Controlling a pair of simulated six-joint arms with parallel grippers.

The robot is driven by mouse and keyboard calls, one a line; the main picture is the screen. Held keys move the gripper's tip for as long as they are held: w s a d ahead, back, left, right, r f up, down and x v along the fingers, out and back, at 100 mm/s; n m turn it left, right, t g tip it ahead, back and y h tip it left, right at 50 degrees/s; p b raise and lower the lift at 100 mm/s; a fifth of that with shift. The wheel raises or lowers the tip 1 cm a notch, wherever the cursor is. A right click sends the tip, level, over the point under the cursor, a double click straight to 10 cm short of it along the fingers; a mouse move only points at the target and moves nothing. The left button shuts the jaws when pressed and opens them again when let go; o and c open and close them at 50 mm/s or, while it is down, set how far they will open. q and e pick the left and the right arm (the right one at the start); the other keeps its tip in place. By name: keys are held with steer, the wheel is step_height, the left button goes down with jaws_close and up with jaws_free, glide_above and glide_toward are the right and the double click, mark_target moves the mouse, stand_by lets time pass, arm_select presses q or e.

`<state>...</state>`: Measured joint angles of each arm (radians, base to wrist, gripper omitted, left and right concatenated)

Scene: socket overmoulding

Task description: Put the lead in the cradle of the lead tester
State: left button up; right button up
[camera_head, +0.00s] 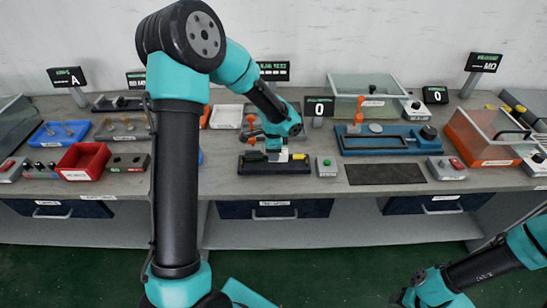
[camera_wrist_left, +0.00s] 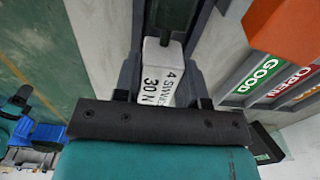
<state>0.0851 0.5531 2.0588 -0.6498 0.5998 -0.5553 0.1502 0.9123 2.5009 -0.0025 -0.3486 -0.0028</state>
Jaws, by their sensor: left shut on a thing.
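In the head view a white part and a yellow part (camera_head: 299,156) show right of the fingers. The gripper hides most of the lead. I cannot tell whether it touches the cradle. My right arm is at the lower right; its fingertips are not clear.
A green-button box (camera_head: 326,167) stands close right of the black fixture, with a dark mat (camera_head: 385,174) beyond it. A blue fixture (camera_head: 383,142) is behind the mat. A red bin (camera_head: 84,162) is on the left.

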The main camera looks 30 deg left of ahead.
arm_select(q)
steer(key=shift+w+a+f, duration=0.2)
steer(key=shift+w+f, duration=0.05)
steer(key=shift+w, duration=0.05)
steer(key=shift+f, duration=1.55)
steer(key=shift+f, duration=0.15)
steer(key=o, duration=0.9)
steer(key=shift+o, duration=0.2)
step_height(320, 180, up, 12)
steer(key=shift+r, duration=0.15)
